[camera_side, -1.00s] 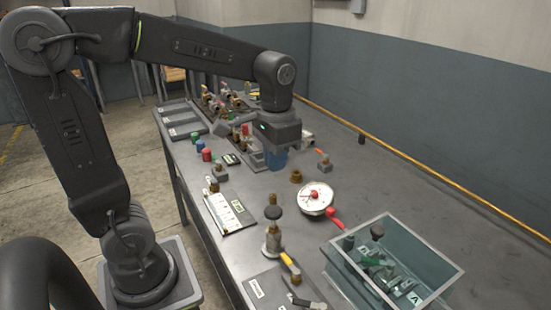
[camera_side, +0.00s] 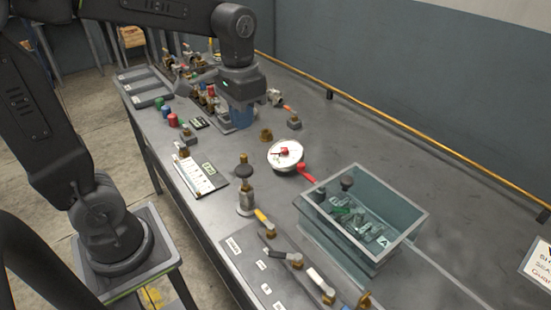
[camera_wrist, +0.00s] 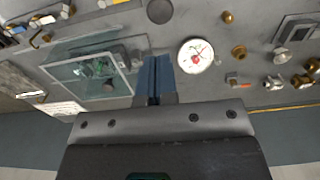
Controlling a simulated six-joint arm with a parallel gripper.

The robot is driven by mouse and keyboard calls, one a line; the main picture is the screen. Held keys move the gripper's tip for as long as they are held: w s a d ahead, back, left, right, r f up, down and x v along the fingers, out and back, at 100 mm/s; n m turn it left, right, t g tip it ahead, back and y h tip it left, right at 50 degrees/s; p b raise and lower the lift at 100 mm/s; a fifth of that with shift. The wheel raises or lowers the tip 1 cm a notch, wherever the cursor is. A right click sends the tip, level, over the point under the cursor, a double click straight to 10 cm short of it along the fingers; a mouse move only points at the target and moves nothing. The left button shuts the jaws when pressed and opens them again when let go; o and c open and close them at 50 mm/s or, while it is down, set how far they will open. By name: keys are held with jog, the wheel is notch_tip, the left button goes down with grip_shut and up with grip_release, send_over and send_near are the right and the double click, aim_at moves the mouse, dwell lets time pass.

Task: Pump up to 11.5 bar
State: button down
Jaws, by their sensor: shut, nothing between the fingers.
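A grey hand pump with a round black knob (camera_side: 244,170) stands upright at the middle front of the bench. Its dark knob also shows in the wrist view (camera_wrist: 160,11). A round white pressure gauge (camera_side: 284,159) with red on its dial lies behind and right of the pump, with a red lever beside it. It shows in the wrist view (camera_wrist: 195,55), but its reading is too small to tell. My gripper (camera_side: 240,119) has blue fingers, shut and empty, pointing down behind and left of the gauge. It touches neither gauge nor pump.
A glass-walled box (camera_side: 411,232) holding green parts stands right of the pump. A panel of labelled valves (camera_side: 283,262) lies along the front edge. A white card (camera_side: 201,174) and red, blue and green caps lie left. Brass fittings lie near my gripper. The back right bench is clear.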

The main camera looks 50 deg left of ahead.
aim_at(245, 168)
dwell(0.4)
notch_tip(245, 168, up, 3)
jog(key=m, duration=1.8)
jog(key=shift+d+r, duration=0.1)
jog(key=shift+r, duration=0.1)
notch_tip(245, 168, down, 14)
jog(key=shift+s+f, duration=0.1)
